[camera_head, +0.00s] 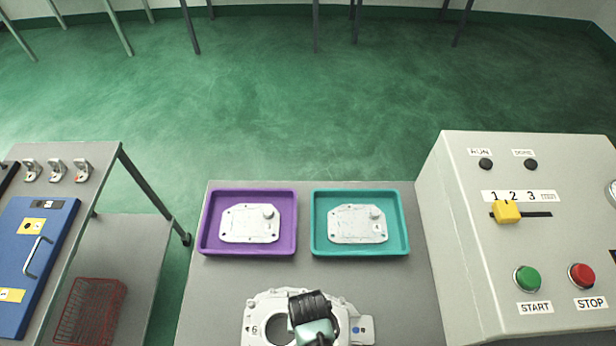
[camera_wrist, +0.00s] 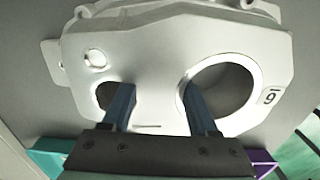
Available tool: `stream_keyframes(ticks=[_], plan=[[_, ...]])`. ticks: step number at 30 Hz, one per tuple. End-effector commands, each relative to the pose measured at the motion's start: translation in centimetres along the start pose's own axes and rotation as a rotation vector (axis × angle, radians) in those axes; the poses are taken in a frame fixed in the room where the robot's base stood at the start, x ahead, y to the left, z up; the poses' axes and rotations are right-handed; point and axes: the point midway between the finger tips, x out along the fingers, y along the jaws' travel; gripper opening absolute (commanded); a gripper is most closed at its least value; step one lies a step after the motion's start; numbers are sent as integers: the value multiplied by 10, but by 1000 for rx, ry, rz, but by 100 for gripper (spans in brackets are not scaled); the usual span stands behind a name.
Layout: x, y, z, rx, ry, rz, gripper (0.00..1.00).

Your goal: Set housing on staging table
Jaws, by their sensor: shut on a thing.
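The housing (camera_head: 258,306) is a pale cast aluminium part marked 6, with a large round bore and a smaller hole. It shows at the bottom middle of the head view, over the grey table (camera_head: 195,300), and fills much of the wrist view (camera_wrist: 150,60). My gripper (camera_wrist: 157,94) has one finger in each opening and is shut on the web between them. In the head view my gripper (camera_head: 314,338) covers part of the housing. I cannot tell whether the housing rests on the table or hangs just above it.
A purple tray (camera_head: 203,220) and a teal tray (camera_head: 405,222), each holding a flat cover plate, lie just beyond the housing. A control box (camera_head: 470,260) with START and STOP buttons stands right. A left bench (camera_head: 95,165) carries a blue panel; a red basket (camera_head: 92,310) sits lower.

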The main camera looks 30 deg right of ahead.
Motion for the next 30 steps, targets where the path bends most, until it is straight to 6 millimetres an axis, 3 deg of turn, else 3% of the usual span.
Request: stream_keyframes(ticks=[7,8,12,23,30], plan=[[2,-1,-2,0,6,-3,0],[3,0,0,0,0,0,65],[2,0,0,0,0,0,90],[-4,0,0,0,0,0,90],[-40,0,-1,0,4,-1,90]])
